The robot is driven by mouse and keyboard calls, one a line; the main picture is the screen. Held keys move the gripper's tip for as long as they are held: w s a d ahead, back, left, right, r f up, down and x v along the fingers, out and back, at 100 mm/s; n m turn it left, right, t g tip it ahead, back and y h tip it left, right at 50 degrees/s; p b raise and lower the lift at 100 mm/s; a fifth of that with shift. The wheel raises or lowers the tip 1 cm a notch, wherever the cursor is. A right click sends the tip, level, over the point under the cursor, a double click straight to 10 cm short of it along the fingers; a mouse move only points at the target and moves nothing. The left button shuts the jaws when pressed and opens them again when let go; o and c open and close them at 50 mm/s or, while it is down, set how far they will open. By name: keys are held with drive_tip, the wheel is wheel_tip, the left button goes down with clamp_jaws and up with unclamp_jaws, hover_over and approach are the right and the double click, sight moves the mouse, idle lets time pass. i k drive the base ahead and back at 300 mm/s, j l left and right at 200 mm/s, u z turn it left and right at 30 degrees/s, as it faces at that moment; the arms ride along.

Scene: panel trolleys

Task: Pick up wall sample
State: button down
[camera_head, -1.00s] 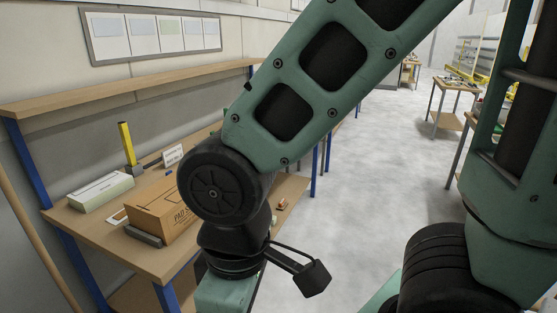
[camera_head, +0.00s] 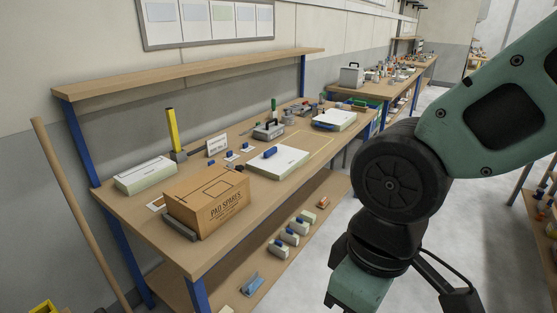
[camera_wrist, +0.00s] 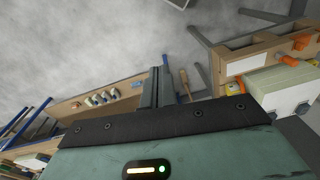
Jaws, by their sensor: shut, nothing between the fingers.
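No object is clearly marked as the wall sample. One flat white panel (camera_head: 278,161) with a blue grip lies on the workbench (camera_head: 128,217), right of the box. A second white panel (camera_head: 334,120) lies farther back on the same bench. My gripper (camera_wrist: 158,72) shows in the wrist view with its fingers together and nothing between them. It is out over the floor, apart from both panels. In the head view my arm hangs right of the bench, and the fingertips are out of frame.
A cardboard box (camera_head: 207,203) and a pale carton (camera_head: 146,176) stand at the bench's near end. A yellow upright piece (camera_head: 172,131) stands behind them. Several blocks sit on the lower shelf (camera_head: 262,270). A wooden pole (camera_head: 80,213) leans at the left. Grey floor (camera_head: 315,240) lies clear beside the bench.

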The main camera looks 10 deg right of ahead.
sight(277, 162)
drive_tip(key=i+l+u, duration=0.25)
drive_tip(key=i, duration=0.5)
drive_tip(key=i+l+u, duration=0.25)
drive_tip(key=i+l, duration=0.2)
drive_tip(key=i, duration=0.25)
drive_tip(key=i+l+u, duration=0.25)
drive_tip(key=i+l, duration=0.3)
drive_tip(key=i, duration=0.1)
